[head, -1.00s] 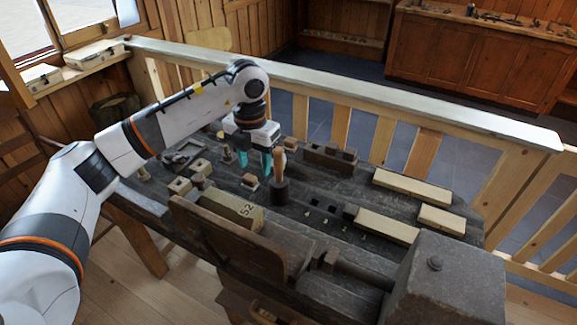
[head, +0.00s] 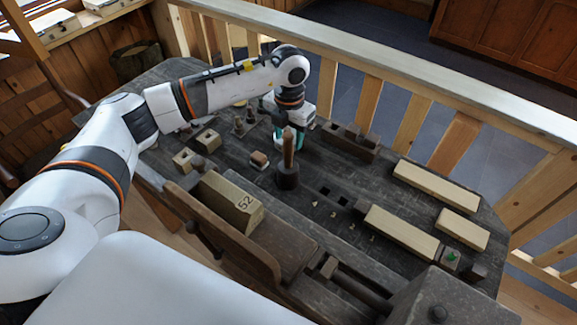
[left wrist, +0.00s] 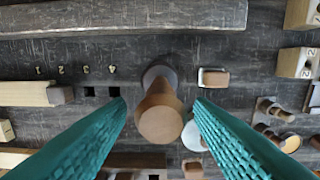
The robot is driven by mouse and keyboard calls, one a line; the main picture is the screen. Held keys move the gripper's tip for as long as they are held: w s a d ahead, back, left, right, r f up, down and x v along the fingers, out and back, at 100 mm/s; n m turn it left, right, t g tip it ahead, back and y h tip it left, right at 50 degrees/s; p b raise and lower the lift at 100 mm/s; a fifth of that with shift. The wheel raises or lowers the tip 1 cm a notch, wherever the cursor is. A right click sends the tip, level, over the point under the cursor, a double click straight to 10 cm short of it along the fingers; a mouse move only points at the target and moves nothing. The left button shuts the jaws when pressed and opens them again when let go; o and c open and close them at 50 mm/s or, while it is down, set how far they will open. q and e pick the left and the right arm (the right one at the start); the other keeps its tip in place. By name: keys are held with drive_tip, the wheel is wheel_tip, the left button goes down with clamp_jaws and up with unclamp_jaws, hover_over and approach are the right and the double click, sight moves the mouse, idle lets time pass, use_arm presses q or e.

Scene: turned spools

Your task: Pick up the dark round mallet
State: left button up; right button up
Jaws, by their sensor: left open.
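The mallet stands upright on the dark workbench (head: 340,215), its dark round head (head: 287,177) down and its brown wooden handle (head: 288,148) pointing up. My left gripper (head: 290,138) is open, with teal fingers just behind the handle in the head view; the handle partly hides them. In the left wrist view the handle's round end (left wrist: 160,124) shows between the two open fingers, with the dark head (left wrist: 158,74) beyond it. The fingers look apart from the handle. My right gripper is not in view.
A block marked 52 (head: 231,204) lies nearer. Pale blocks (head: 401,232) lie to the right, near numbered square holes. A dark slotted block (head: 350,140) stands behind. A wooden railing (head: 400,80) runs behind the bench.

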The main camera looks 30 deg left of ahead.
sight(288, 147)
use_arm(q)
drive_tip(key=shift+s+f+p, duration=0.15)
drive_tip(key=shift+f+p, duration=0.75)
drive_tip(key=shift+f, duration=0.05)
wheel_tip(288, 147, down, 2)
drive_tip(key=shift+f+p, duration=0.25)
drive_tip(key=shift+p, duration=0.1)
drive_tip(key=shift+f, duration=0.35)
clamp_jaws()
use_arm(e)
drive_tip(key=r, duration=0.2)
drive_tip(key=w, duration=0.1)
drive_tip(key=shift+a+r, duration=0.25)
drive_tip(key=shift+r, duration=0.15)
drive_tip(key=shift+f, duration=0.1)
